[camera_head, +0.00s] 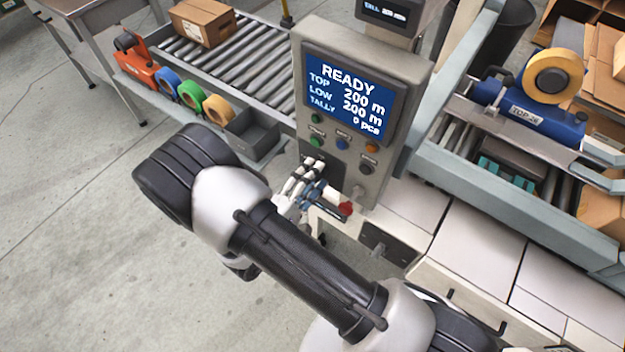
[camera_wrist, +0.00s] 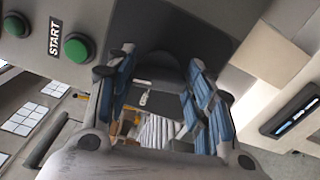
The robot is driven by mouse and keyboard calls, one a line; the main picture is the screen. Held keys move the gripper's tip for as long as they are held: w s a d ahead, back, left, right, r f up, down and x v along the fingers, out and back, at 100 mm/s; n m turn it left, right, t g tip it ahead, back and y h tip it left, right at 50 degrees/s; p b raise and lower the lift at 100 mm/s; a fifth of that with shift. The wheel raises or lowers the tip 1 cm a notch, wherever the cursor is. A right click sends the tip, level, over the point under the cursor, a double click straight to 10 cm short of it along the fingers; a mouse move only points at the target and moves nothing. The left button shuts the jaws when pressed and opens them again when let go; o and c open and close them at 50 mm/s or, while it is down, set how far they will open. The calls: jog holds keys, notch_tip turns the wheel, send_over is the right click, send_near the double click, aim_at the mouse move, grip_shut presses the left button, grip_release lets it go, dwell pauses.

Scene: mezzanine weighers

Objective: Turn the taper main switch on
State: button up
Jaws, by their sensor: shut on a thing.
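The grey control cabinet (camera_head: 409,79) stands in the middle of the head view. Its lit blue screen (camera_head: 347,93) reads READY, TOP 200 m, LOW 200 m, TALLY 0 pcs. My gripper (camera_head: 308,183) is at the lower front of the cabinet, just below its buttons. In the wrist view my gripper (camera_wrist: 165,95) has its blue-padded fingers on both sides of a dark rounded switch knob (camera_wrist: 163,67), in front of a dark plate (camera_wrist: 175,30). It is shut on this knob. The fingers hide the knob in the head view, and I cannot read its setting.
A green button (camera_wrist: 78,47) with a START label (camera_wrist: 55,37) is close left of the fingers. A red-ended part (camera_head: 345,208) lies beside my gripper. The blue taper (camera_head: 530,119) with a tape roll is at right. Colored tape rolls (camera_head: 191,94) line the left conveyor.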

jog(key=shift+f+m+b, duration=0.1)
jog(key=shift+m+b, duration=0.5)
jog(key=shift+m, duration=0.5)
jog(key=o, duration=1.1)
jog(key=shift+c, duration=0.2)
jog(key=v, duration=1.2)
